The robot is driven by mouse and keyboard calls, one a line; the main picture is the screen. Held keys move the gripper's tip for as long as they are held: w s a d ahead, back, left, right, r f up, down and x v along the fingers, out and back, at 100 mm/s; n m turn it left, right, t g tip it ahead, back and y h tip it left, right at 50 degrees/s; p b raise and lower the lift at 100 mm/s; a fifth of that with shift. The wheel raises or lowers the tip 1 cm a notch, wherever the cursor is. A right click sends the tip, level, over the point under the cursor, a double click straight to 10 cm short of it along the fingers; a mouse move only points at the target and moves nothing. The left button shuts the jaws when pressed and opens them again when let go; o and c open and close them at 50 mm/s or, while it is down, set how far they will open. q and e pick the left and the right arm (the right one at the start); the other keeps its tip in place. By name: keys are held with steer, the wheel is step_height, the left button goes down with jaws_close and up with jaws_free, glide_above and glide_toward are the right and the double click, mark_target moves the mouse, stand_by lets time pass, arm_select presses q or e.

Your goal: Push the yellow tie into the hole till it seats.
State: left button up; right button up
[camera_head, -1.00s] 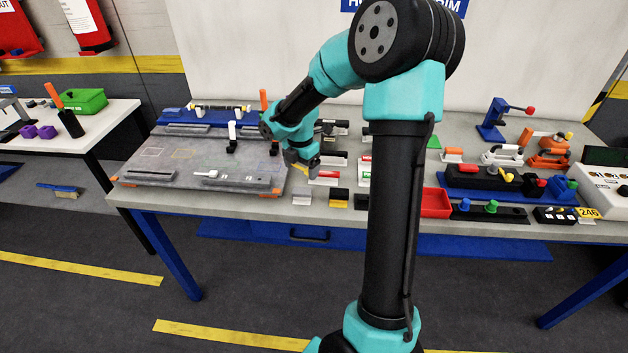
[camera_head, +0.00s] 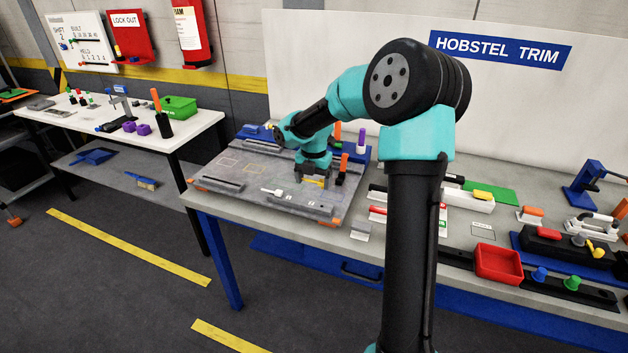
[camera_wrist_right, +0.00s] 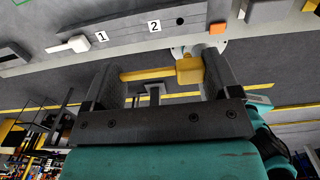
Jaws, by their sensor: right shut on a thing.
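My right gripper (camera_head: 313,176) hangs over the front right part of the grey fixture board (camera_head: 237,183). It is shut on the yellow tie (camera_head: 314,182), which also shows in the right wrist view (camera_wrist_right: 190,70) as a bar with a blocky head, lying across between the two fingers (camera_wrist_right: 163,66). In the wrist view a raised grey strip (camera_wrist_right: 130,33) carries labels 1 and 2, with a dark round hole (camera_wrist_right: 180,21) beside label 2. The tie is apart from that hole. A white tie-like piece (camera_wrist_right: 77,43) sits by label 1. My left gripper is not in view.
Orange corner blocks (camera_wrist_right: 218,27) mark the board's edge. Black clamps and an upright orange handle (camera_head: 344,161) stand close to the right gripper. A red tray (camera_head: 498,264) and several small parts lie right on the bench. A blue rack (camera_head: 255,132) is behind the board.

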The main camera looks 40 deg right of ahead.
mark_target(314, 204)
steer(key=shift+f, duration=0.1)
steer(key=shift+f, duration=2.8)
steer(key=shift+f, duration=0.9)
steer(key=o, duration=0.7)
steer(key=shift+f, duration=0.1)
steer(key=shift+o, duration=0.2)
step_height(314, 204, up, 18)
steer(key=shift+f, duration=0.2)
